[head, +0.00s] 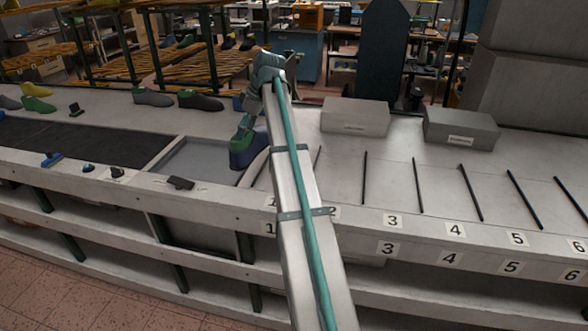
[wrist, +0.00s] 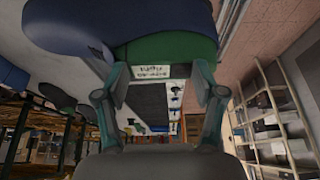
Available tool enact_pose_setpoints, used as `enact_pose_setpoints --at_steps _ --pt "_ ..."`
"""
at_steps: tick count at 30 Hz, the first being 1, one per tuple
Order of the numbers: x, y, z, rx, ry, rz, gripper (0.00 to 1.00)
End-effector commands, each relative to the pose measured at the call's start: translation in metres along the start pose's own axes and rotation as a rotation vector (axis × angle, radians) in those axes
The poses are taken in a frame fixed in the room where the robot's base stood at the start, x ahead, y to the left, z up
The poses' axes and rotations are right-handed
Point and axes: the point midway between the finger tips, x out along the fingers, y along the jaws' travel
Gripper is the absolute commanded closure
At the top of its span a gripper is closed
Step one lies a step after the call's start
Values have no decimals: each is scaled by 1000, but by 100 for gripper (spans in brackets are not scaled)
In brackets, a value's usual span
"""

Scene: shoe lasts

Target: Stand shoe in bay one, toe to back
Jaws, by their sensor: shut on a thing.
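A dark blue shoe with green (head: 246,152) is at the left end of the numbered bays, beside the grey recessed area. My gripper (head: 247,126) is above it and shut on its upper part. In the wrist view the shoe (wrist: 165,48) fills the top, with a white label on its green part, between the two fingers (wrist: 160,88). Bay one, marked by the number 1 label (head: 270,228), is largely hidden by my arm. I cannot tell whether the shoe touches the surface.
Thin black dividers (head: 364,178) separate the bays to the right, which look empty. Two grey boxes (head: 355,116) (head: 461,129) stand behind them.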

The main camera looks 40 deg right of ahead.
Motion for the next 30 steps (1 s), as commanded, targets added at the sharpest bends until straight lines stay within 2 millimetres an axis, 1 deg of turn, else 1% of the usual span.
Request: enact_pose_setpoints --at_steps 4,8,20,21,24,30 --pt "-1 1 3 -41 -1 -9 100" --pt "-1 10 16 -50 -2 -10 100" --pt "7 61 82 -48 -2 -11 100" --pt "13 64 88 -49 -2 -11 100" --pt "23 72 103 -49 -2 -11 100" --pt "38 83 122 -50 -1 -10 100"
